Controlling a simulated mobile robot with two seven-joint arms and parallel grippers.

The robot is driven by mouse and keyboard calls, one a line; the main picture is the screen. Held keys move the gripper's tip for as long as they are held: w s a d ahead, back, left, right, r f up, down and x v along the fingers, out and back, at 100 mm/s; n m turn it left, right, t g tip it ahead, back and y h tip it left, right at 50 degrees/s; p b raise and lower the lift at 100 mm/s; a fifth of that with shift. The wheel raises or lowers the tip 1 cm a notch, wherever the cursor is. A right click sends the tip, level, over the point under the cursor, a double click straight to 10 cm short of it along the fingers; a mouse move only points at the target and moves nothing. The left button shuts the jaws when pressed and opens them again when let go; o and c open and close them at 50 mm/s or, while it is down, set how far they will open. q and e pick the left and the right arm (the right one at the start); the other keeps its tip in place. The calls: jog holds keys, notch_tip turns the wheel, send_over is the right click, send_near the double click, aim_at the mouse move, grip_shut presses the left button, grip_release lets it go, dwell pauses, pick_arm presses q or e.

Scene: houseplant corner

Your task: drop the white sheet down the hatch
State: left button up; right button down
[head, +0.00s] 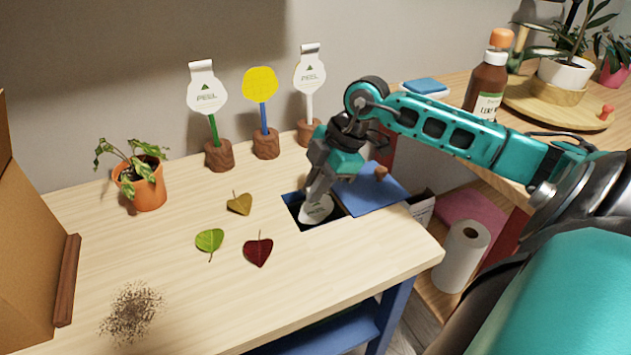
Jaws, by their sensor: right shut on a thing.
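My right gripper (318,188) points down over the hatch (292,203), a dark rectangular opening in the wooden table top. It is shut on the white sheet (317,210), a rounded white piece with a small green print. The sheet hangs at the opening, overlapping it in the picture; how deep it sits I cannot tell. The blue lid (385,198) with a brown knob lies just right of the opening. My left gripper is out of view.
A yellow disc (260,84) on a blue stick stands between two white "PEEL" discs (207,95), (310,72). Green (209,240), yellow-brown (239,204) and dark red (258,250) leaves lie left of the hatch. A potted plant (147,188) and spilled soil (132,311) are farther left.

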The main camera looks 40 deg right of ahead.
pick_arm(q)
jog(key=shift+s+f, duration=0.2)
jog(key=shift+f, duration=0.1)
pick_arm(e)
jog(key=shift+f, duration=0.25)
jog(key=c, duration=1.1)
grip_release()
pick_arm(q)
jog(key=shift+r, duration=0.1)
pick_arm(e)
jog(key=shift+r, duration=0.1)
jog(key=shift+p+v, duration=1.3)
jog(key=shift+v, duration=0.3)
pick_arm(q)
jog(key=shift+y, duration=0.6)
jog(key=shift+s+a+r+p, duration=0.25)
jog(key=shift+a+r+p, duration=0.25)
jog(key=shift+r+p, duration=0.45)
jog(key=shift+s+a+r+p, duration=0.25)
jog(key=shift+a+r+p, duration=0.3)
jog(key=shift+p, duration=0.65)
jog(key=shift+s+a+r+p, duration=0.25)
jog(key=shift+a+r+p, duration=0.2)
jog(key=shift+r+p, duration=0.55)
pick_arm(e)
jog(key=shift+v, duration=3.3)
